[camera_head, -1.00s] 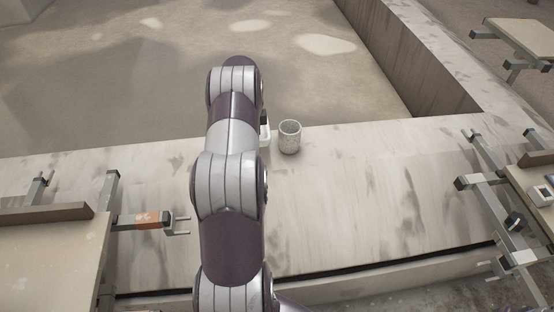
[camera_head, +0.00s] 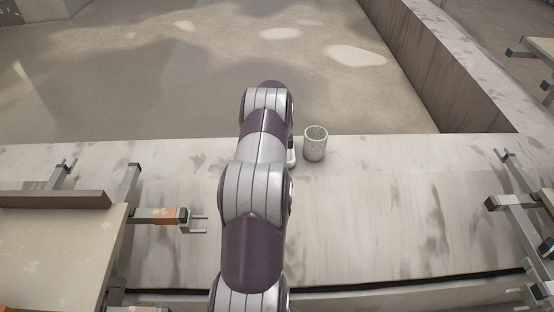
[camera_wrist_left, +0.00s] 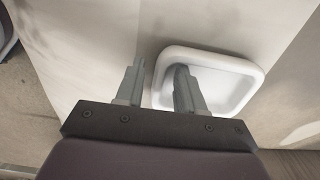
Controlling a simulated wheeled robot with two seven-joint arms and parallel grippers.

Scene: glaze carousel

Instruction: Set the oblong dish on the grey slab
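The white oblong dish (camera_wrist_left: 225,80) with rounded corners and a raised rim lies on a pale surface in the left wrist view. In the head view only a sliver of it (camera_head: 292,152) shows beside my arm. My left gripper (camera_wrist_left: 160,78) is open, with its fingers apart at the dish's near-left rim. One finger is outside the wall and the other is over the dish's inside. I cannot tell whether they touch it. In the head view my arm hides this gripper. My right gripper is not in view. I cannot make out the grey slab.
A speckled grey cup (camera_head: 316,144) stands on the pale stained ledge (camera_head: 380,215), close right of the dish. A tan board on a metal frame (camera_head: 55,245) is at left, with a forked bar (camera_head: 160,217) pointing right. More metal frames stand at right. The ledge's middle-right is clear.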

